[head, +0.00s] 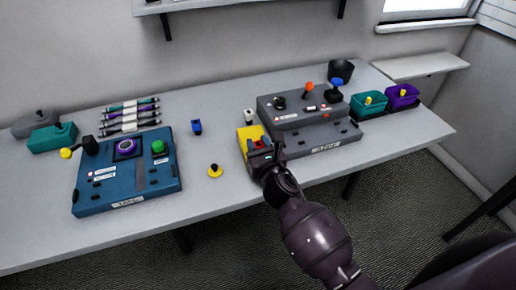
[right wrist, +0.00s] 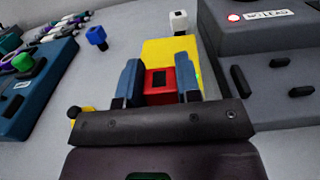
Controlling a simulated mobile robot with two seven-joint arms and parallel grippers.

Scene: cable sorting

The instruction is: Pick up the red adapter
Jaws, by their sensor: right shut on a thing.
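The red adapter (right wrist: 159,83) is a small red block with a dark top opening. In the right wrist view it sits between the two blue-grey fingers of my right gripper (right wrist: 160,85), which is shut on it. The adapter is over or on a yellow block (right wrist: 172,50); I cannot tell whether it touches it. In the head view my right gripper (head: 268,154) is at the front of the yellow block (head: 246,134), and only a bit of red shows between its fingers. My left gripper is not in view.
A grey console (head: 316,140) stands close on the right. A blue console (head: 82,197) is at the left. A blue connector (head: 196,127), a yellow-based piece (head: 215,171) and a white piece (head: 249,116) stand nearby. Teal (head: 357,109) and purple bins (head: 414,100) are at the right.

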